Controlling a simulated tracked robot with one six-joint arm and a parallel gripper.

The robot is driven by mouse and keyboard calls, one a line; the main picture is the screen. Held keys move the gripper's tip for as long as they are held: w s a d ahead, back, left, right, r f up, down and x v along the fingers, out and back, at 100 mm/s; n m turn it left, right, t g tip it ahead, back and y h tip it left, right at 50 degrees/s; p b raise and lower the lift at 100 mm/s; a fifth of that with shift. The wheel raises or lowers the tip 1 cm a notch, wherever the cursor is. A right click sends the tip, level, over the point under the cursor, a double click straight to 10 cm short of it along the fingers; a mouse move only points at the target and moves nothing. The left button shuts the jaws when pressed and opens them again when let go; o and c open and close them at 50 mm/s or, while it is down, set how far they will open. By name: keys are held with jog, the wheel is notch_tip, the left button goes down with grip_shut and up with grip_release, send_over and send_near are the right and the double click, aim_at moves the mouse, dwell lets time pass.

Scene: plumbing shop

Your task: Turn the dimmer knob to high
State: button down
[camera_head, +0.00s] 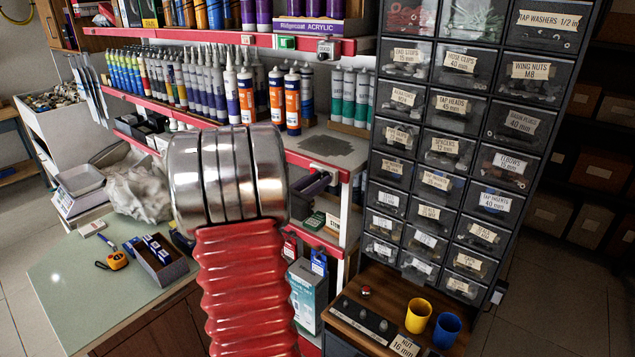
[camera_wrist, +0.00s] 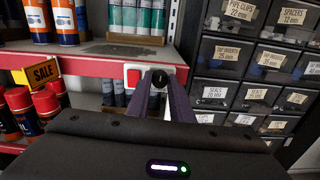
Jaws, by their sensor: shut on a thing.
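In the wrist view, the round black dimmer knob (camera_wrist: 158,77) sits on a white plate on the red shelf edge. A small red switch (camera_wrist: 133,77) is just left of it. My gripper (camera_wrist: 160,82) faces the shelf edge, its two purple fingers closed in on the knob from both sides. The knob's pointer and any high or low marks are too small to read. In the head view, my gripper (camera_head: 314,184) shows as a dark purple shape under the right end of the middle shelf, partly behind my arm; I cannot make out the knob there.
Bottles stand on the shelf (camera_head: 328,146) above the knob. A drawer cabinet (camera_head: 440,130) stands close on the right. Below it, a wooden bench holds a black panel (camera_head: 365,318) and yellow and blue cups.

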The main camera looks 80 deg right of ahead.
jog(key=n, duration=2.4)
jog(key=f+n, duration=0.1)
jog(key=n, duration=1)
jog(key=shift+f+n, duration=0.1)
jog(key=shift+n, duration=0.3)
jog(key=c, duration=1.9)
grip_release()
jog(key=shift+r, duration=0.2)
jog(key=shift+o, duration=0.2)
jog(key=shift+a, duration=0.1)
